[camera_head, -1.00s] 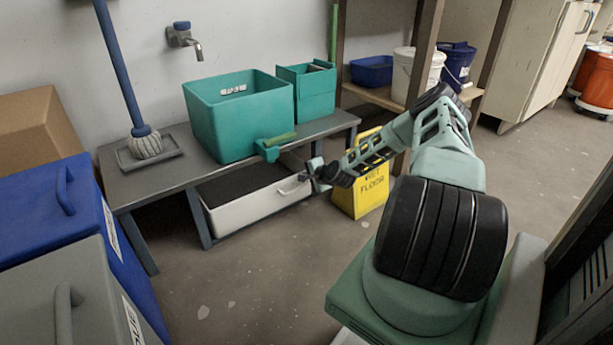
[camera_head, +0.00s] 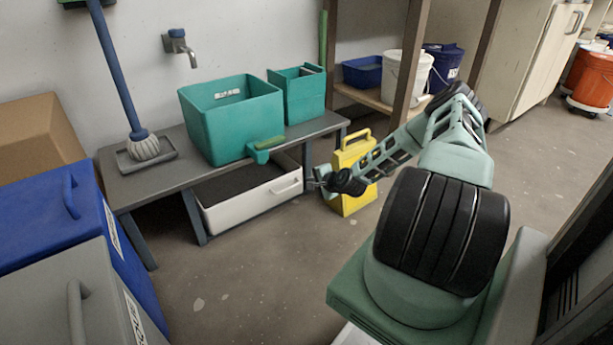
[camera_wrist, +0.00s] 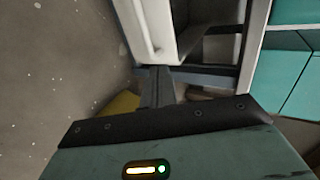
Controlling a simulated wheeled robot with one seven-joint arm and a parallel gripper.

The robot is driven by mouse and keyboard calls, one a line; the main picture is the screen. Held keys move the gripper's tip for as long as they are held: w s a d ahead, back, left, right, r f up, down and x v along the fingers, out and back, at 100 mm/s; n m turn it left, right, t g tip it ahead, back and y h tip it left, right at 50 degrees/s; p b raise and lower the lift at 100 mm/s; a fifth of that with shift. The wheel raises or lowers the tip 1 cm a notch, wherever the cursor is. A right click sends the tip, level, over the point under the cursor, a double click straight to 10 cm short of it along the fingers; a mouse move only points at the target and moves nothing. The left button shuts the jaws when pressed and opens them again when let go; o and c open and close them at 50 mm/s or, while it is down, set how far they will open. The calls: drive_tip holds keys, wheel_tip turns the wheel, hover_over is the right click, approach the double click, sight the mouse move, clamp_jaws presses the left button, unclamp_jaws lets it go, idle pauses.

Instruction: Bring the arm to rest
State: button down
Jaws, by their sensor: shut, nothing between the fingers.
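In the wrist view the shut gripper (camera_wrist: 157,75) points toward the white drawer (camera_wrist: 150,30) and the bench legs.
A grey bench (camera_head: 185,172) holds a large teal bucket (camera_head: 230,125) and a smaller teal box (camera_head: 298,95). A shelf (camera_head: 375,98) with white and blue buckets stands behind my arm. Blue and grey bins (camera_head: 45,225) stand at left. The floor (camera_head: 250,290) in front of the bench is clear.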

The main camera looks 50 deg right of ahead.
drive_tip(key=shift+p+v, duration=0.5)
drive_tip(key=shift+v, duration=1)
